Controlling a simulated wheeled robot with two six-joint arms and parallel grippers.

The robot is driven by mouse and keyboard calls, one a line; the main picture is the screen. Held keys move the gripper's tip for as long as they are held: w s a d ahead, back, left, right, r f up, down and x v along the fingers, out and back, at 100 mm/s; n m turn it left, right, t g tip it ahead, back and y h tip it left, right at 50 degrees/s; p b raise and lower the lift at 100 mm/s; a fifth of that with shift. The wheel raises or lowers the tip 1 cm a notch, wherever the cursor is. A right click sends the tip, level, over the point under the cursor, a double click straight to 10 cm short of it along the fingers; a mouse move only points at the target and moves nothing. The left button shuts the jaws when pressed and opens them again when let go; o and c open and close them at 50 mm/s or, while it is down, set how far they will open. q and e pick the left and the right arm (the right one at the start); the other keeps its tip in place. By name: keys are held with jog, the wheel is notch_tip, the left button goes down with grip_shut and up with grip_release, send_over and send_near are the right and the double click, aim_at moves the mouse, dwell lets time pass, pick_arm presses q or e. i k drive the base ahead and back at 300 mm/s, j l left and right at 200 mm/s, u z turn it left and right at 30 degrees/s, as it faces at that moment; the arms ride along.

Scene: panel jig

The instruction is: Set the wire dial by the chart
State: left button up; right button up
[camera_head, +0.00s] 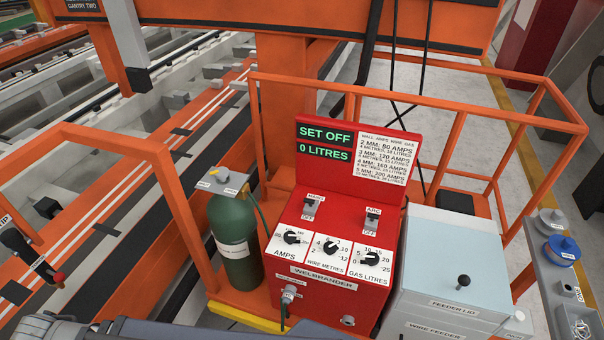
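The wire dial (331,248), labelled WIRE METRES, is a black knob on a white scale plate, the middle of three dials on the red welder box (310,290). Its exact setting is too small to read. The amps dial (293,237) is to its left and the gas litres dial (369,258) to its right. The chart (389,157) is a white label on the red back panel, listing wall, amps, wire and gas. Beside it a green display (324,143) reads SET OFF, 0 LITRES. Grey parts of my arm show at the bottom left edge; neither gripper shows.
The main switch (313,202) and arc switch (372,218) stand above the dials. A green gas cylinder (235,240) stands left, a grey wire feeder (455,270) right. Orange rails (400,85) surround the box. A button panel (560,270) is at far right.

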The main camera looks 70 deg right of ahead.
aim_at(330, 247)
jog(key=k+z, duration=0.1)
jog(key=z, duration=2.75)
